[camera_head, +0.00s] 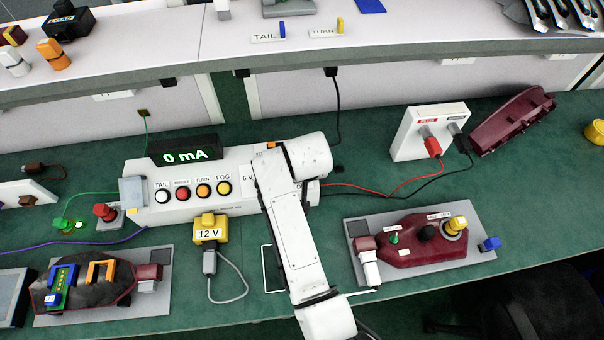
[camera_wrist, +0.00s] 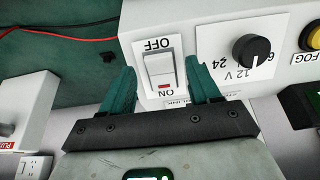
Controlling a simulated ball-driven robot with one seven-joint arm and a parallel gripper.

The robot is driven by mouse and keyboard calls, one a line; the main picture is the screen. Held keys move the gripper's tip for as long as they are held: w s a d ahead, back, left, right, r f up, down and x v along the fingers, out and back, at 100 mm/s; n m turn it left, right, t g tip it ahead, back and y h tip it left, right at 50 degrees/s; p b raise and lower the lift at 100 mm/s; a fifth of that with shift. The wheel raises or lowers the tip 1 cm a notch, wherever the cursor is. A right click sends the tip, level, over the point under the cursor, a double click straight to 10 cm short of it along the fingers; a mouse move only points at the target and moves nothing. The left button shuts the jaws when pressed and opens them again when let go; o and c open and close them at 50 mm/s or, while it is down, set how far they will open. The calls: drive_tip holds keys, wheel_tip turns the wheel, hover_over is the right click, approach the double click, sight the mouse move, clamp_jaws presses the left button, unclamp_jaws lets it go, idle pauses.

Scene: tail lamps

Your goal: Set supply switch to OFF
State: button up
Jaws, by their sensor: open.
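The supply switch (camera_wrist: 160,73) is a white rocker on the white supply box, between the labels OFF and ON. It shows upside down in the wrist view, with a red mark at its ON end. My gripper (camera_wrist: 161,82) is open, with one teal finger on either side of the switch in that view. I cannot tell whether the fingers touch the box. In the head view my white arm (camera_head: 290,200) covers the right part of the supply box (camera_head: 150,210) and hides the switch. The box's display (camera_head: 186,155) reads 0 mA.
A black voltage knob (camera_wrist: 252,51) sits beside the switch. Lamp buttons (camera_head: 193,190) line the box front. A yellow 12 V plug (camera_head: 211,228) stands in front. A dark red lamp on a grey plate (camera_head: 460,248) lies right of my arm. Red and black wires run behind it.

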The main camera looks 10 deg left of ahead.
drive_tip(key=shift+w+f, duration=0.25)
drive_tip(key=shift+f, duration=0.35)
drive_tip(key=shift+c, duration=0.2)
drive_tip(key=c, duration=1)
drive_tip(key=shift+s+f+t, duration=0.15)
drive_tip(key=shift+t, duration=0.45)
drive_tip(key=o, duration=1)
drive_tip(key=shift+o, duration=0.2)
drive_tip(key=b+v, duration=0.1)
drive_tip(key=v, duration=0.9)
drive_tip(key=shift+s+d+r, duration=0.25)
drive_tip(key=shift+r, duration=0.05)
